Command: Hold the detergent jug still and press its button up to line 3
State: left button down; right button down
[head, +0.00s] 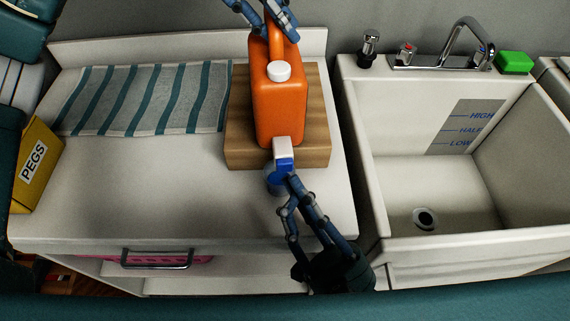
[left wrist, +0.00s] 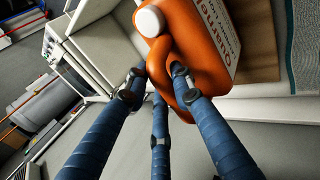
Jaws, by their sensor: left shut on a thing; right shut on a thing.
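The orange detergent jug (head: 278,105) stands on a wooden block, its white cap (head: 279,71) on top. A white spout (head: 283,148) sticks out at its front, with a blue part (head: 277,177) just below; I cannot tell whether that is the button or a cup. No line 3 can be made out. My left gripper (head: 268,14) is shut on the jug's handle at the back; the left wrist view shows its fingers (left wrist: 158,78) around the orange handle (left wrist: 168,62). My right gripper (head: 289,182) is shut at the blue part below the spout, its fingertips partly hiding it.
The wooden block (head: 240,150) sits near the counter's right end. A striped towel (head: 145,98) and a yellow PEGS box (head: 35,165) lie to the left. A sink (head: 440,180) with level marks is at the right, with a green sponge (head: 514,62) behind. The counter's front left is clear.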

jog(key=shift+w, duration=0.1)
dwell(1.2)
jog(key=shift+w, duration=0.25)
pick_arm(q)
jog(key=shift+s+r, duration=0.1)
pick_arm(e)
jog(key=shift+r, duration=0.1)
